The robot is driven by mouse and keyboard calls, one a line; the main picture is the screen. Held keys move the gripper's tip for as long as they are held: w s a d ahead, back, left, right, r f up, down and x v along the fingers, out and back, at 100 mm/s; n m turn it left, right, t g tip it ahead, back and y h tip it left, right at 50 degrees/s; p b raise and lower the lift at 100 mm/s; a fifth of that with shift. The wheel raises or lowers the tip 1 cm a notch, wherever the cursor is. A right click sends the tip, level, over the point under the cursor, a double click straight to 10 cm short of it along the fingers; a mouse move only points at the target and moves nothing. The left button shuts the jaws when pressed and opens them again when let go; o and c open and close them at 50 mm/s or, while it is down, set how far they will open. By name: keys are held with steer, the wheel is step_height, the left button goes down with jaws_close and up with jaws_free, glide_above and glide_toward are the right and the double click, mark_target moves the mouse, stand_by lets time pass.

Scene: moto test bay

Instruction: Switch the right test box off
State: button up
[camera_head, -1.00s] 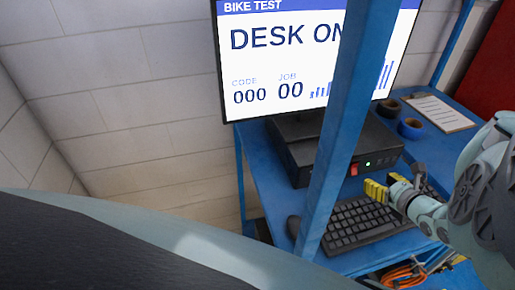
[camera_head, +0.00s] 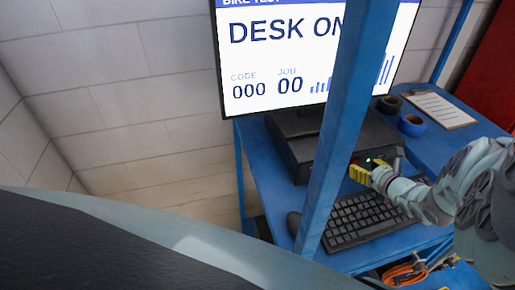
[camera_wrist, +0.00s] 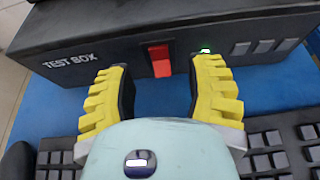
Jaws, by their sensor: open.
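The test box (camera_head: 300,150) is a black box on the blue desk, partly behind a blue post. In the wrist view the test box (camera_wrist: 110,63) shows its white lettering, a red rocker switch (camera_wrist: 160,60) and a lit green light (camera_wrist: 205,51). My gripper (camera_wrist: 157,80) is open, with its yellow fingers on either side of the red switch, close to the front face. I cannot tell whether the fingertips touch the face. In the head view my gripper (camera_head: 366,172) is at the box front and hides the switch; the green light (camera_head: 368,160) shows there.
The keyboard (camera_head: 362,220) lies in front of the box, below my gripper. The blue post (camera_head: 343,125) crosses the view. The monitor (camera_head: 270,65) reads "DESK ON". Tape rolls (camera_head: 411,124) and a clipboard (camera_head: 440,109) lie at the back right. A mouse (camera_head: 294,224) is left of the keyboard.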

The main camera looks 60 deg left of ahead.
mark_target(356, 162)
steer(key=shift+b+x, duration=0.75)
steer(key=shift+x, duration=0.75)
steer(key=shift+a, duration=0.35)
steer(key=shift+o, duration=0.4)
steer(key=shift+d, duration=0.1)
jaws_close()
